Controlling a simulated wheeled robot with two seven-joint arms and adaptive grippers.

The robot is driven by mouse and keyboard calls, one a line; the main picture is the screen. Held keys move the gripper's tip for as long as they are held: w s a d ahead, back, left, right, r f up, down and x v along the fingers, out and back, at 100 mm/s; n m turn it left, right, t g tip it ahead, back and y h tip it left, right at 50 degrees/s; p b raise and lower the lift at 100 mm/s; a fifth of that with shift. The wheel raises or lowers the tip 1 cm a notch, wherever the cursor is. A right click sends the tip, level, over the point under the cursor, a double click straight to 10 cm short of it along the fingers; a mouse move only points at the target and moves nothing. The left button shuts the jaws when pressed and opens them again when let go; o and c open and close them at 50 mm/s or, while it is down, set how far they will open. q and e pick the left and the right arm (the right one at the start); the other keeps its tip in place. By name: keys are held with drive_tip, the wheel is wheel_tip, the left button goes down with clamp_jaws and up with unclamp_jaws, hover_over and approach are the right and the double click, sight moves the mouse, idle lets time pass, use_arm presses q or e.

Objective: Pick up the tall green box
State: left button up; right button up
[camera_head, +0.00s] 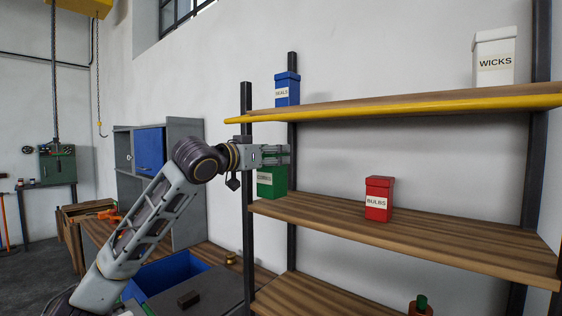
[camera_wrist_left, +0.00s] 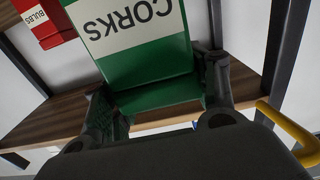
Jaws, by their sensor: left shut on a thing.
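The tall green box (camera_head: 272,183) bears a white CORKS label and is near the left end of the middle shelf in the head view. My left gripper (camera_head: 277,155) is at its top, in front of its upper part. In the left wrist view the green box (camera_wrist_left: 145,65) appears upside down between the two fingers of my left gripper (camera_wrist_left: 158,100), which is shut on it. I cannot tell whether its base touches the shelf. My right gripper is in neither view.
A red BULBS box (camera_head: 379,199) stands on the middle shelf (camera_head: 450,234) to the right. The yellow-edged upper shelf (camera_head: 400,104) is close above my gripper, with a blue box (camera_head: 287,90) and a white WICKS box (camera_head: 494,58). A dark post (camera_head: 246,150) stands at the left.

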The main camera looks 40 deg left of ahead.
sight(264, 155)
use_arm(q)
drive_tip(key=s+b, duration=0.1)
drive_tip(key=s, duration=0.2)
drive_tip(key=shift+s, duration=0.1)
drive_tip(key=shift+s+b, duration=0.35)
drive_tip(key=shift+s, duration=0.6)
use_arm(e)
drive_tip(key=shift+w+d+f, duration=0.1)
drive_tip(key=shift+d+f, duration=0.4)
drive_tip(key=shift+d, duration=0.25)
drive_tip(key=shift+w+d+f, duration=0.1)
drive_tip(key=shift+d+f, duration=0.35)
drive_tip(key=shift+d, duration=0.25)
use_arm(q)
drive_tip(key=shift+a, duration=0.1)
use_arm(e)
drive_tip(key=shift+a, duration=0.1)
